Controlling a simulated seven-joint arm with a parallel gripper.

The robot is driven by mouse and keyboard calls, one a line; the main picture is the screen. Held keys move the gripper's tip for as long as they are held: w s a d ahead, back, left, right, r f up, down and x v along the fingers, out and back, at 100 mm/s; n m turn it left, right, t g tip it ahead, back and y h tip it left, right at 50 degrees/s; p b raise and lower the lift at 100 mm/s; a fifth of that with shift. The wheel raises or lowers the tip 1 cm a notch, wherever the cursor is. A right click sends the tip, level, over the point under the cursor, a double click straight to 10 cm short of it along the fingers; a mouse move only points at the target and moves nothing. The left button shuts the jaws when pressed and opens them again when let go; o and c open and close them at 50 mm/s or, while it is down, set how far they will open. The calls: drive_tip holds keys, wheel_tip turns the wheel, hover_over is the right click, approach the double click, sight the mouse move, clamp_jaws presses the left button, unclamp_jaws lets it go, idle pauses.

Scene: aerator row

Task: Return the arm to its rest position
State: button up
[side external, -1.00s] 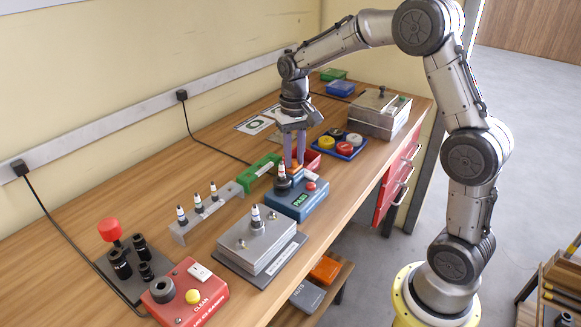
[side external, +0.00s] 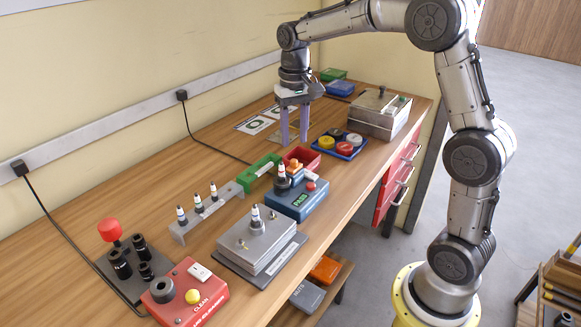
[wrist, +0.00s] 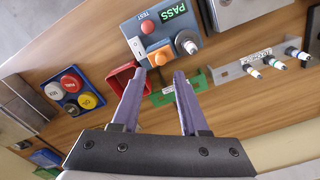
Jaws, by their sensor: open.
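My gripper (side external: 294,124) hangs over the bench behind the blue PASS tester, its two purple fingers pointing down. The fingers are apart with nothing between them; in the wrist view the gripper (wrist: 163,82) also shows spread and empty. My arm reaches across from its base beside the bench. The blue tester (side external: 297,199) carries a spark plug standing in a dark socket (side external: 283,183), an orange part and a red button. It also shows at the top of the wrist view (wrist: 160,30).
A red bin (side external: 301,158), a green holder (side external: 262,172) and a blue tray of coloured caps (side external: 340,144) stand near my gripper. A metal box (side external: 380,112) is at back right. A grey rail (side external: 205,211) with several plugs and a red cleaner (side external: 186,293) lie nearer the camera.

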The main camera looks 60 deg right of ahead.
drive_tip(key=shift+r, duration=1)
drive_tip(key=shift+a+r, duration=0.2)
drive_tip(key=shift+r, duration=0.05)
drive_tip(key=s+a+r+n+t, duration=0.1)
drive_tip(key=s+a+r+t, duration=0.2)
drive_tip(key=s, duration=0.4)
drive_tip(key=s+a+r+n+t, duration=0.1)
drive_tip(key=s+a+r, duration=0.3)
drive_tip(key=s+r, duration=0.15)
drive_tip(key=s+a+f+n+t, duration=0.1)
drive_tip(key=s+f+n, duration=0.3)
drive_tip(key=s+f, duration=0.4)
drive_tip(key=shift+s+a+f+t, duration=0.3)
drive_tip(key=shift+s+a, duration=0.1)
drive_tip(key=shift+s, duration=1.5)
